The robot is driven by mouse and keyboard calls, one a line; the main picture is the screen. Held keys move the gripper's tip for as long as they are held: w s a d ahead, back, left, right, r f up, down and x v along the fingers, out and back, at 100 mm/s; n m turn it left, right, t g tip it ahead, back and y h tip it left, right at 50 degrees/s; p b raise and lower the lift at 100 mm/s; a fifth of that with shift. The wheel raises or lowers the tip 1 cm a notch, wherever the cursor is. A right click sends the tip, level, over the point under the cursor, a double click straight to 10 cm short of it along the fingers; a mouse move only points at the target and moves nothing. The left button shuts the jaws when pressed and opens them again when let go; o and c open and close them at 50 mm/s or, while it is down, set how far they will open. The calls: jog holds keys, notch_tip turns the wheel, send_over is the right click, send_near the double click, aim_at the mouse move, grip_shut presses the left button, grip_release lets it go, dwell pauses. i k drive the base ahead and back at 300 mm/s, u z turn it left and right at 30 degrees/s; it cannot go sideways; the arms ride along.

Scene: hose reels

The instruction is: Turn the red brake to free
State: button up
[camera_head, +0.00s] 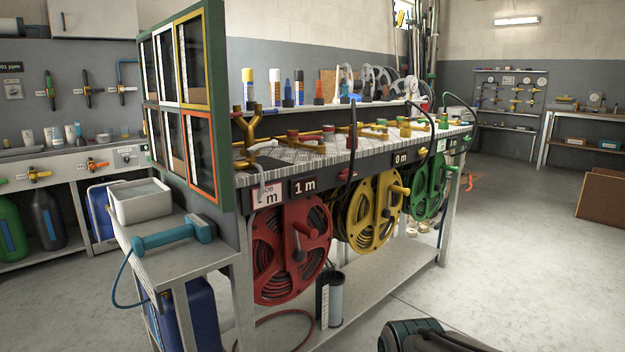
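The red reel (280,262) hangs under the left part of the bench, upright, with dark hose wound behind its spoked face. A red crank knob (312,233) sticks out at its upper right. A small dark lever (299,255) sits near its hub; it may be the brake, but its setting is too small to read. Above the reel are a "1 m" sign (304,187) and a partly covered label card (267,194). My gripper's fingers are not in view; only a dark rounded part, probably of my arm, shows at the bottom edge, apart from the reel.
A yellow reel (358,226) and a green reel (419,187) hang to the right. A side cart (190,262) with a teal handheld tool (173,235) stands at left. A dark cylinder (335,301) stands on the lower shelf.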

aim_at(342, 174)
jog(key=u, duration=0.4)
jog(key=k, duration=0.5)
jog(key=u, duration=0.75)
jog(key=i, duration=0.8)
jog(key=z, duration=0.85)
jog(key=i, duration=0.7)
jog(key=z, duration=0.85)
